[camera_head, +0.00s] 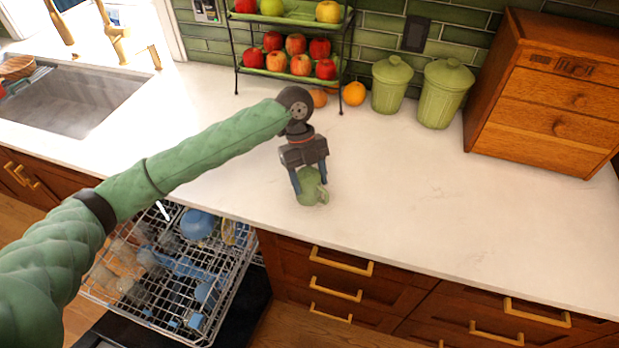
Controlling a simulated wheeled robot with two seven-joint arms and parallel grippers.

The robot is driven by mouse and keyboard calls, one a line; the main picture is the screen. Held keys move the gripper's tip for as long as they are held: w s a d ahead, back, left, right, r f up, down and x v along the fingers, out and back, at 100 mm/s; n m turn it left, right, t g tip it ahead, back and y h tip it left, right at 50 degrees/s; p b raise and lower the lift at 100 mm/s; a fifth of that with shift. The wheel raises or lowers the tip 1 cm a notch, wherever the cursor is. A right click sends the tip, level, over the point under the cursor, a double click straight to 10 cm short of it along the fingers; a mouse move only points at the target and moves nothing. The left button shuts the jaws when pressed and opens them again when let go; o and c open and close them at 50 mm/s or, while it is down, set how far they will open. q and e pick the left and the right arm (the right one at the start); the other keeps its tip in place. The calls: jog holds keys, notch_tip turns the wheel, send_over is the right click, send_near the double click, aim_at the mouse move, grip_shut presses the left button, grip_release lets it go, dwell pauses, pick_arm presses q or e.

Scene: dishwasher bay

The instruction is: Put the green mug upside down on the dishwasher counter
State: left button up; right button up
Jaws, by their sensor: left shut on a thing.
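The green mug (310,190) is at the counter (420,190), over its front part, to the right of the open dishwasher. My left gripper (311,183) comes down from above with one finger on each side of the mug and is shut on it. The mug's handle shows on its right side. I cannot tell for sure which way its opening faces, or whether its lower edge touches the counter. My right gripper is not in view.
The pulled-out dishwasher rack (215,300) holds several dishes below the counter edge. Behind stand a tiered fruit stand (238,62), an orange (354,94), two green canisters (391,85) and a wooden drawer box (545,95). The counter right of the mug is clear.

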pick_arm(q)
jog(key=shift+f, duration=0.55)
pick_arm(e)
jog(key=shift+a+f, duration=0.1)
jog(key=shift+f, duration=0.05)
pick_arm(q)
jog(key=o, duration=1.1)
jog(key=shift+c, duration=0.2)
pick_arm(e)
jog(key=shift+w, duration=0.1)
pick_arm(q)
jog(key=shift+w+r+b, duration=0.1)
jog(key=shift+b, duration=0.3)
jog(key=b+v, duration=0.2)
jog(key=v, duration=0.3)
jog(key=shift+w+a+r, duration=0.1)
jog(key=shift+w+r, duration=0.1)
jog(key=shift+r, duration=0.15)
jog(key=shift+b+v, duration=0.3)
jog(key=shift+v, duration=0.55)
jog(key=shift+s, duration=0.1)
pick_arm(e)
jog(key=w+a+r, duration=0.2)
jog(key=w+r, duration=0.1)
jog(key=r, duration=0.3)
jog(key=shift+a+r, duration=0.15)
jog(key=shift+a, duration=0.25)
